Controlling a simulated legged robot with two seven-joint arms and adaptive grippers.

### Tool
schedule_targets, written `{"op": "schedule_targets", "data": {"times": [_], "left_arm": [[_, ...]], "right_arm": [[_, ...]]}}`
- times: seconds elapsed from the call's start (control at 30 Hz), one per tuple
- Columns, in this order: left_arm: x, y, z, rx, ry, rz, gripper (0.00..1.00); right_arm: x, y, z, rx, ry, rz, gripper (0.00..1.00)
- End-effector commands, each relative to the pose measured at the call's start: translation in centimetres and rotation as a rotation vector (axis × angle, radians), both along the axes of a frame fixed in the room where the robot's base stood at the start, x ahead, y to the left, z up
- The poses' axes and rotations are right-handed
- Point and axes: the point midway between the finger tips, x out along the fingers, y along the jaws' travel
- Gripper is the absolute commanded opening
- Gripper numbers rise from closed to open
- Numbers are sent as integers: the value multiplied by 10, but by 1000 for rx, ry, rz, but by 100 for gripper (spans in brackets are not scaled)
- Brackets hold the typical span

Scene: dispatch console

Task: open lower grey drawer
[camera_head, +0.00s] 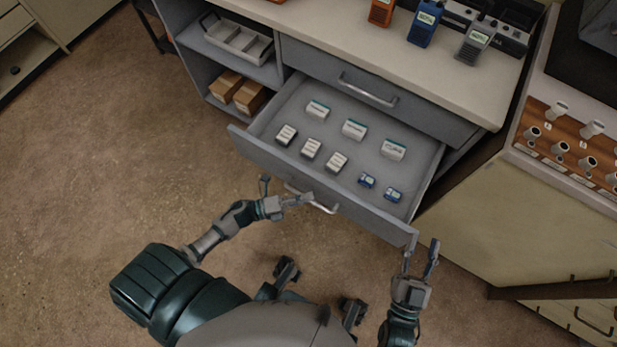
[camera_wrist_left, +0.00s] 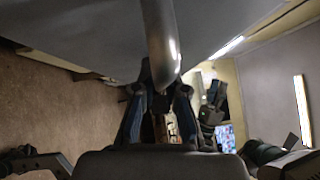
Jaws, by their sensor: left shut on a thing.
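The lower grey drawer (camera_head: 280,171) stands pulled out from the cabinet, and its inside shows from above. Its curved metal handle (camera_head: 322,208) is on the front face and also shows in the left wrist view (camera_wrist_left: 161,40). My left gripper (camera_head: 285,193) is at the left part of this handle. In the left wrist view its fingers (camera_wrist_left: 160,105) are shut around the bar. My right gripper (camera_head: 421,256) is open and empty, just in front of the drawer's right front corner.
The drawer holds white-labelled boxes (camera_head: 354,129), dark labelled blocks (camera_head: 310,148) and two small blue items (camera_head: 367,181). The upper drawer (camera_head: 345,82) is shut. Radios (camera_head: 425,23) stand on the countertop (camera_head: 340,35). A console panel (camera_head: 570,143) is at right. Floor at left is clear.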

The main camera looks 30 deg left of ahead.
Motion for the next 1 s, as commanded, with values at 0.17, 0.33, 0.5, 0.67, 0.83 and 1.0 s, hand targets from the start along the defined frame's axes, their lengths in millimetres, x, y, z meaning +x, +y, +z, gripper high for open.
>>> {"op": "schedule_targets", "data": {"times": [0.17, 0.33, 0.5, 0.67, 0.83, 1.0], "left_arm": [[-1, 1, -7, 8, 12, 5, 0], [-1, 1, -7, 8, 12, 5, 24], [-1, 1, -4, 5, 8, 3, 37], [-1, 1, -2, 4, 4, 3, 37], [-10, 10, -4, 5, 5, 3, 37], [-33, 36, -10, 5, 8, 3, 37]], "right_arm": [[0, 0, -1, -1, 2, 0, 40], [0, 0, -1, -1, 2, 0, 40], [0, 0, -1, -1, 3, 0, 40], [0, 0, 0, 0, -1, 0, 40], [-1, 0, 1, 0, -4, -1, 40], [-1, 0, 1, 0, -3, -1, 40]]}}
